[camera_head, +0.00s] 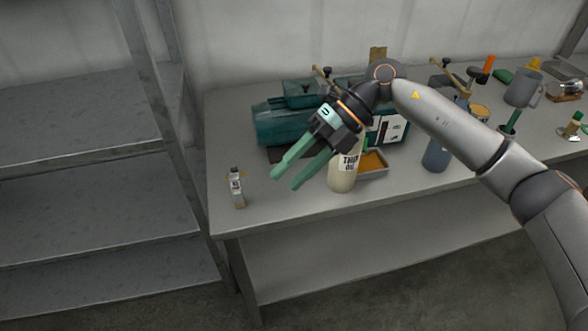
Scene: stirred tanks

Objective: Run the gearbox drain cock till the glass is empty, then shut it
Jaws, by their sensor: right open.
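A teal motor and gearbox unit (278,128) stands on the bench, partly hidden behind my right arm. Its right end has a white panel with dark marks (390,129). I cannot make out the drain cock or the glass clearly; my wrist and a bottle cover part of that front. A small tray (375,172) with orange-brown contents sits in front of the unit. My right gripper (284,181) has green fingers, is open and empty, and points down-left in front of the unit. My left gripper is not in view.
A pale bottle labelled as thin oil (342,180) stands left of the tray, close to my right gripper. A small dark-capped item (237,188) stands at the bench's left end. A blue-grey container (436,156), a grey jug (522,88) and tools crowd the right. Empty shelves (80,200) stand left.

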